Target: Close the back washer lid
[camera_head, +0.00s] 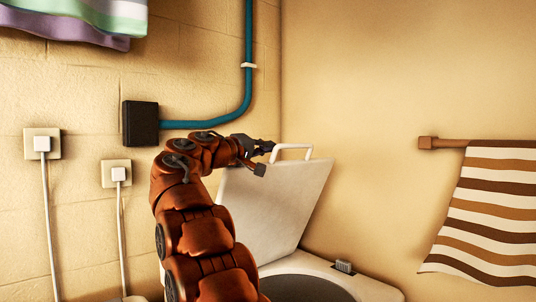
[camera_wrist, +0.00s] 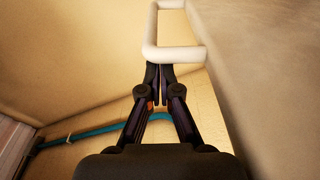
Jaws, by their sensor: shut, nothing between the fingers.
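The back washer lid (camera_head: 285,205) is a pale panel standing raised and leaning back over the washer (camera_head: 372,288), whose dark round opening shows in part below. A white loop handle (camera_head: 294,147) is on the lid's top edge. My gripper (camera_head: 262,158) is at the lid's upper left corner, just left of the handle. In the wrist view my gripper (camera_wrist: 160,74) is shut and empty, its fingertips close to the near bar of the handle (camera_wrist: 178,53). I cannot tell if they touch. The lid (camera_wrist: 265,80) fills the right of that view. My arm hides the lid's lower left.
A blue pipe (camera_head: 248,60) runs down the wall to a black box (camera_head: 141,123) behind my arm. Two sockets with white cords (camera_head: 42,144) are on the left wall. A striped towel (camera_head: 487,205) hangs from a bar at right. Purple and green cloth hangs top left.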

